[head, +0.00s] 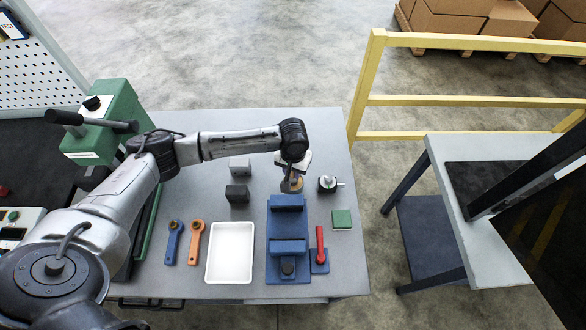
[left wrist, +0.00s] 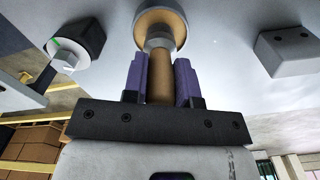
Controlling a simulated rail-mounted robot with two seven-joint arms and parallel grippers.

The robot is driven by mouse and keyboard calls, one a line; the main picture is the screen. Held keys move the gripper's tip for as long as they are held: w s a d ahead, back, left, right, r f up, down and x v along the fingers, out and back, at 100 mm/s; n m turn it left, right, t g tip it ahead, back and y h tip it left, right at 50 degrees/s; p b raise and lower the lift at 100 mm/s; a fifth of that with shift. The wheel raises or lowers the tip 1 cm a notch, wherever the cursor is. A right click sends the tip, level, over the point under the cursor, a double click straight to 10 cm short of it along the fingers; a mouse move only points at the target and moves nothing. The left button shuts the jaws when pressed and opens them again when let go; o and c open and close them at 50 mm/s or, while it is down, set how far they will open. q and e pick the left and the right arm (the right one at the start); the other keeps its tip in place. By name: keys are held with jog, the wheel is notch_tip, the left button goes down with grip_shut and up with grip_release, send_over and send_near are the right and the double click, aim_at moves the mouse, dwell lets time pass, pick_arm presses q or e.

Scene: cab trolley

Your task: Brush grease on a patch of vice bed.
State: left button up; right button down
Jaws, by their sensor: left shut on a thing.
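The blue vice (head: 286,225) lies on the grey table, with a raised jaw at its far end and another nearer; its bed shows between them. My left gripper (head: 294,176) is just beyond the vice's far end, pointing down. In the left wrist view its purple fingers (left wrist: 160,82) are shut on a tan handle (left wrist: 159,88), which looks like the brush's. Beyond the handle are a grey collar and a round tan piece (left wrist: 160,22); I cannot tell whether that is the brush's end or a pot. The bristles are hidden. My right gripper is not in view.
A black fixture with a pale knob (head: 328,184) and a green block (head: 342,219) stand right of the vice. A red-handled tool (head: 320,244) lies beside it. A white tray (head: 209,252), blue and orange tools and several blocks (head: 238,192) lie left. A yellow rail (head: 440,101) stands beyond.

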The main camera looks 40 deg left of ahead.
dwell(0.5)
pick_arm(q)
jog(key=shift+f+p, duration=0.1)
jog(key=shift+p, duration=0.25)
dwell(0.5)
dwell(0.7)
jog(key=shift+a+f+p, duration=0.1)
jog(key=shift+f+p, duration=0.05)
jog(key=shift+p, duration=0.15)
dwell(0.6)
notch_tip(320, 180, up, 3)
jog(key=p, duration=0.4)
jog(key=shift+r, duration=0.2)
notch_tip(320, 180, up, 4)
jog(key=p, duration=0.5)
dwell(0.7)
